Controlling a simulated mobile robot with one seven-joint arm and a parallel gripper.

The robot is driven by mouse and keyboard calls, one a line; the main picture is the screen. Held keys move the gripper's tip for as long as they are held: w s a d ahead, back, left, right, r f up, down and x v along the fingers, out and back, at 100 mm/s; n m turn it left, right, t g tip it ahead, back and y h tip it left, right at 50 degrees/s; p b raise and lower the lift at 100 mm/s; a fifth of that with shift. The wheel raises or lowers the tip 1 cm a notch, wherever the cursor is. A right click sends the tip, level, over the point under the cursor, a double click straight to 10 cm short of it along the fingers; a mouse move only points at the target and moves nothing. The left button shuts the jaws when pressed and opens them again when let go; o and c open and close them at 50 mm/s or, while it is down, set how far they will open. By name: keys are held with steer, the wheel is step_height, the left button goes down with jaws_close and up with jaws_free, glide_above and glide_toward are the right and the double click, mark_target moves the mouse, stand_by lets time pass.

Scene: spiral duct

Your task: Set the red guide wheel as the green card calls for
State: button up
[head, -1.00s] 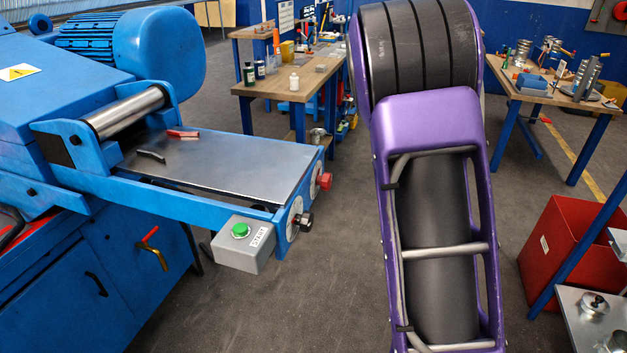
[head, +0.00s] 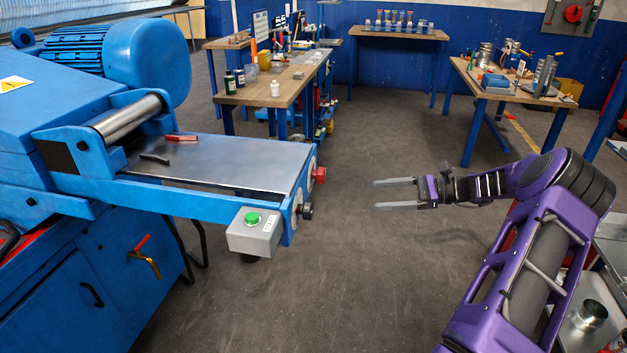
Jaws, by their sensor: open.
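The red guide wheel (head: 319,175) sits at the far right end of the blue machine's feed table (head: 225,165), with a black knob (head: 306,211) nearer me on the same end plate. My gripper (head: 378,194) is open and empty. Its two grey fingers point left toward the wheels, with a clear gap between them and the machine. I cannot make out a green card in this view. The wheel's scale marks are too small to read.
A grey box with a green start button (head: 253,219) hangs at the table's front corner. A red-handled tool (head: 181,138) and a black piece (head: 155,158) lie on the feed table. Workbenches (head: 270,88) stand behind. The floor (head: 360,270) between machine and arm is clear.

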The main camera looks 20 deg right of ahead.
step_height(320, 180, up, 3)
steer(key=d+t+y, duration=0.1)
steer(key=d+t, duration=0.1)
glide_toward(318, 175)
steer(key=w+a+f, duration=0.1)
steer(key=w+a, duration=0.4)
steer(key=shift+w+a+m, duration=0.35)
steer(key=shift+w+m, duration=0.05)
steer(key=shift+f, duration=0.1)
steer(key=shift+c, duration=0.2)
jaws_close()
